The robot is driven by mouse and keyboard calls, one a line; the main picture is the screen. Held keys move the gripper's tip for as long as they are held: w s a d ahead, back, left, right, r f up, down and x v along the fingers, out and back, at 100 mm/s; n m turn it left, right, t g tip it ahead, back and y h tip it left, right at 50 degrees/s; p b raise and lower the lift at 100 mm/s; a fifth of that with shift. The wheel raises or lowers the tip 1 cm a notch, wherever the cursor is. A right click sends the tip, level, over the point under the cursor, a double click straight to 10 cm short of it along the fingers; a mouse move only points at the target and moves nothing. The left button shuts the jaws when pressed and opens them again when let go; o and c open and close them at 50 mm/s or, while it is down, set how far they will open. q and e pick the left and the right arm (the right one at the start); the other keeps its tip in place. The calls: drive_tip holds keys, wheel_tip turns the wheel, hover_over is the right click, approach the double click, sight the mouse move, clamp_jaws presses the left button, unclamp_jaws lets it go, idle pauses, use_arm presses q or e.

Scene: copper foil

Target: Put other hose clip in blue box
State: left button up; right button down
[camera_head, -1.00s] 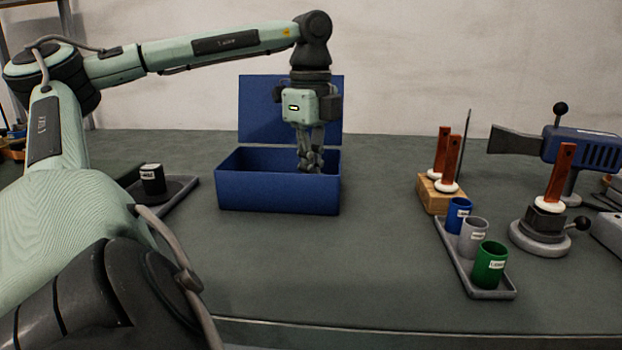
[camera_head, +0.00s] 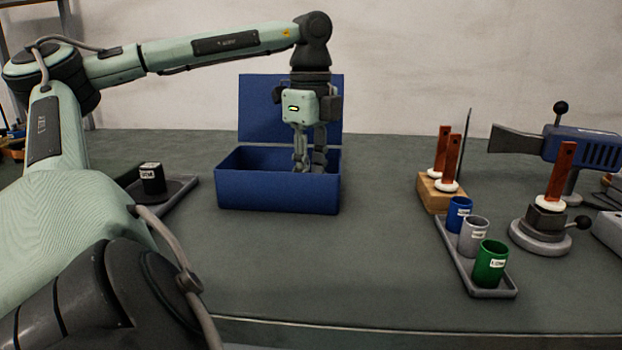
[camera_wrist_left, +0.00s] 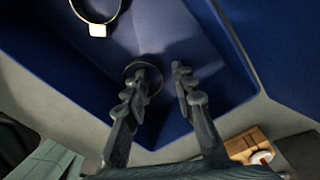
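The blue box (camera_head: 277,194) stands on the bench with its lid raised at the back. My left gripper (camera_head: 309,160) points down into it, fingers apart. In the left wrist view the open fingers (camera_wrist_left: 161,72) are inside the box. A hose clip (camera_wrist_left: 160,86), a thin ring, shows at the left fingertip, partly hidden by it; whether they touch I cannot tell. Another hose clip (camera_wrist_left: 98,30), a ring with a pale block, lies in the box at the upper left of that view. The box front hides both clips in the head view. My right gripper is out of view.
A tray (camera_head: 487,292) holds blue, grey and green cups at the right. A wooden block (camera_head: 437,203) with red-handled tools stands behind it. A dark cup (camera_head: 152,180) sits on a tray at the left. The bench in front of the box is clear.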

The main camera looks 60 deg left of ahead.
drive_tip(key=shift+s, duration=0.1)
